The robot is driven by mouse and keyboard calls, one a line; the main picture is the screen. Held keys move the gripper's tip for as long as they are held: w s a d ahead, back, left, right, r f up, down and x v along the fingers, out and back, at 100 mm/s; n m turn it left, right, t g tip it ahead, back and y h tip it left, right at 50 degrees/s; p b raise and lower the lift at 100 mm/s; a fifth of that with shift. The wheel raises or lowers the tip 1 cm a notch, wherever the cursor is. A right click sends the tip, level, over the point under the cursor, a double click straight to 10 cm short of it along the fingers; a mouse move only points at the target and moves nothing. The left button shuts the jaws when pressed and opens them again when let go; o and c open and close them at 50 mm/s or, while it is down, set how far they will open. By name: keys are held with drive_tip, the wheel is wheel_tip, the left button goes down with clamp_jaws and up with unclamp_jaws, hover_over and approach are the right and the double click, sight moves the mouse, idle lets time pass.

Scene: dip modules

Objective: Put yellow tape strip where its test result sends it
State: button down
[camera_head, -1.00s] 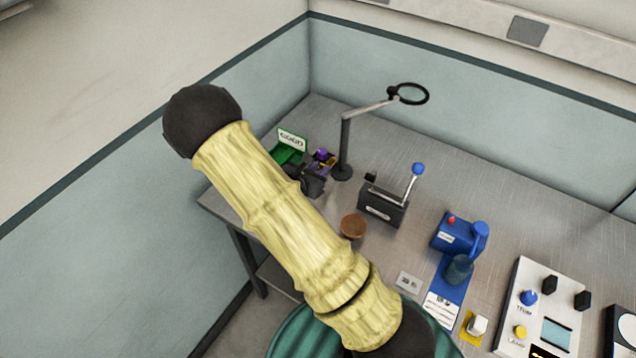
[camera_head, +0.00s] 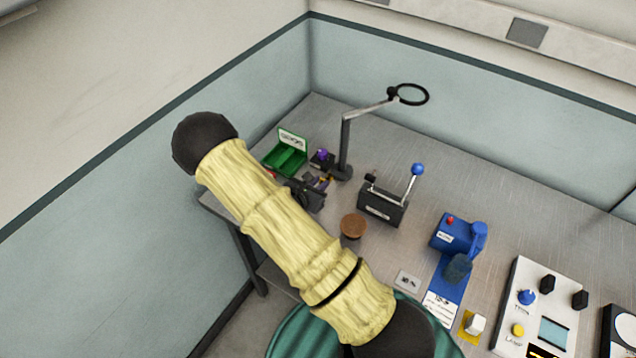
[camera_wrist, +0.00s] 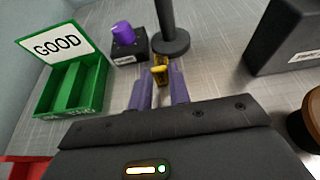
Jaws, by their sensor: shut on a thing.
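My gripper (camera_wrist: 160,88) has purple fingers, shut on the yellow tape strip (camera_wrist: 160,71). Only a small yellow end shows between and beyond the fingertips; the rest is hidden. In the head view my gripper (camera_head: 325,183) is in front of the lamp stand's base, at the far left of the bench. A green two-compartment bin (camera_wrist: 91,88) with a "GOOD" sign stands left of my gripper in the wrist view. It also shows in the head view (camera_head: 288,160). Its compartments look empty.
A black box with a purple knob (camera_wrist: 122,36) stands between the bin and the lamp stand (camera_head: 344,150). A red object (camera_wrist: 22,168) is at the wrist view's lower left. A black lever device (camera_head: 382,205) and a brown round piece (camera_head: 353,227) are to the right.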

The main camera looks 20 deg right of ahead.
drive_tip(key=shift+f, duration=0.2)
drive_tip(key=c, duration=1.3)
unclamp_jaws()
drive_tip(key=shift+r, duration=0.1)
drive_tip(key=shift+r, duration=0.2)
drive_tip(key=b+v, duration=0.2)
drive_tip(key=v, duration=1)
drive_tip(key=shift+f, duration=0.1)
